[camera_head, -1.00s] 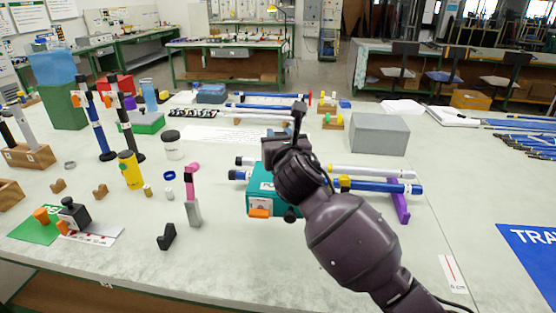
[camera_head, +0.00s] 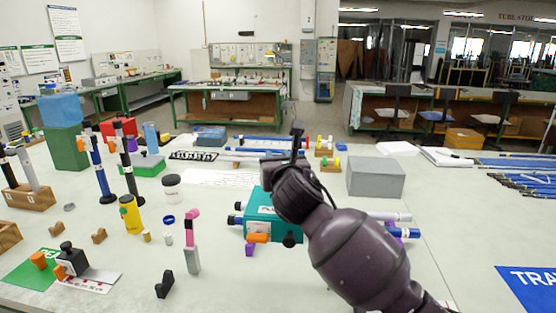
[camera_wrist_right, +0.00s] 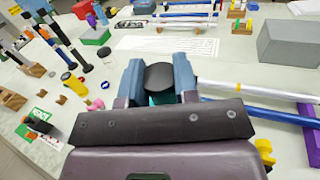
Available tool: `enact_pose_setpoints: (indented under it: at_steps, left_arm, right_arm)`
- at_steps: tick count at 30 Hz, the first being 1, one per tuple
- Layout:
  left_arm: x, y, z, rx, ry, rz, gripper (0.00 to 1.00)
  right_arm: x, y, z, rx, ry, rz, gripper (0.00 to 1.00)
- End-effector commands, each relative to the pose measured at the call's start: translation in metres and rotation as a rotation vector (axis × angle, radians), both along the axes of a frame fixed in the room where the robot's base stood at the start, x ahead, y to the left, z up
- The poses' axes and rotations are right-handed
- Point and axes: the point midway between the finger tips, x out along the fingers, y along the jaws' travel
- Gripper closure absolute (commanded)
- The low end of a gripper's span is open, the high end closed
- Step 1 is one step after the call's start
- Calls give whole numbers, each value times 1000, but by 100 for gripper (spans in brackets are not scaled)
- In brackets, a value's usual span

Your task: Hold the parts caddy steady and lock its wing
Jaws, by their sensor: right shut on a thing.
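The parts caddy (camera_head: 262,206) appears to be the teal box with a white label in the middle of the table. An orange tab (camera_head: 258,238) and a black knob (camera_head: 290,240) are on its near side; which part is the wing I cannot tell. My right gripper (camera_wrist_right: 159,72) is over the caddy, its blue-grey fingers shut on a dark rounded piece (camera_wrist_right: 159,77) that seems to be the caddy's handle. A bit of teal shows below it. In the head view my right wrist hides the caddy's upper right. My left gripper is not in view.
Blue and white rods (camera_head: 403,232) lie behind and beside the caddy. A pink-and-grey piece (camera_head: 192,240) and a black block (camera_head: 164,284) stand to its left. A grey box (camera_head: 376,177) is behind right. The table front right of the black block is clear.

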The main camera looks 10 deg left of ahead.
Motion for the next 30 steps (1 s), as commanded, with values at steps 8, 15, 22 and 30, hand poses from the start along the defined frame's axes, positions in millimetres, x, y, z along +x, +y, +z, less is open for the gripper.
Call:
enact_pose_setpoints:
  at_steps: [8, 15, 22, 30]
  left_arm:
    - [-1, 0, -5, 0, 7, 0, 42]
    - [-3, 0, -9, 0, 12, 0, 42]
    - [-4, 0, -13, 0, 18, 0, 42]
    - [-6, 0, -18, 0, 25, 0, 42]
  right_arm:
    - [0, 0, -19, 0, 0, 0, 100]
    - [0, 0, -34, 0, 0, 0, 100]
    - [0, 0, -50, 0, 1, 0, 100]
    - [0, 0, -67, -1, 2, -1, 100]
